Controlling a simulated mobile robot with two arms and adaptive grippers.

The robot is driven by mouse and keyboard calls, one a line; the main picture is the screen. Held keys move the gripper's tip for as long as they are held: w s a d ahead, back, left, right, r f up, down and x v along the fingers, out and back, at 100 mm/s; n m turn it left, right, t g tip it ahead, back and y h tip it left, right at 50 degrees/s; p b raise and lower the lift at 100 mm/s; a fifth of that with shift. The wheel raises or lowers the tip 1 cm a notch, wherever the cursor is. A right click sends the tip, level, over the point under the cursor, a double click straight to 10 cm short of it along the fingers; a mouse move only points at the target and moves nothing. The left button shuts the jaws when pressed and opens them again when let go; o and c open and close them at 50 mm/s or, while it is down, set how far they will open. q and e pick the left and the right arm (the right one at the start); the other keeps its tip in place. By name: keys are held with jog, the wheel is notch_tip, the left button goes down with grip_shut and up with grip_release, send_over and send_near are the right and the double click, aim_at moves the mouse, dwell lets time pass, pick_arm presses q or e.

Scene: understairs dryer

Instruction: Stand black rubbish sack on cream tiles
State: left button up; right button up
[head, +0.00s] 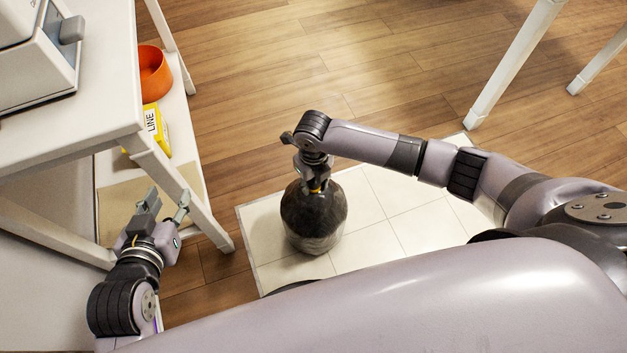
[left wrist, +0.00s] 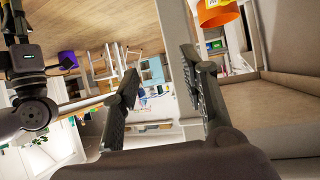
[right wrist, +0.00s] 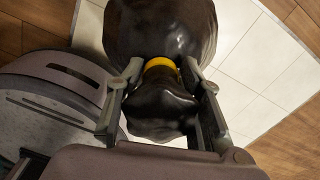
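The black rubbish sack (head: 313,218) is upright over the left part of the cream tiles (head: 391,222). Its base looks to be on or very close to the tiles; I cannot tell which. My right gripper (head: 313,184) comes down from above and is shut on the sack's neck. In the right wrist view the fingers sit on both sides of the neck at a yellow tie (right wrist: 160,66), with the sack (right wrist: 160,28) bulging beyond. My left gripper (head: 163,210) is open and empty beside the white shelf unit, away from the sack; its spread fingers show in the left wrist view (left wrist: 162,85).
A white shelf unit (head: 165,165) stands at the left, with an orange bowl (head: 154,73) and a yellow box (head: 155,130) on its lower shelf. A grey appliance (head: 38,62) sits on top. White table legs (head: 512,62) stand at the upper right. The wooden floor (head: 300,60) behind the tiles is clear.

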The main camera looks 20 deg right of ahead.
jog(key=o, duration=0.4)
jog(key=shift+o, duration=0.2)
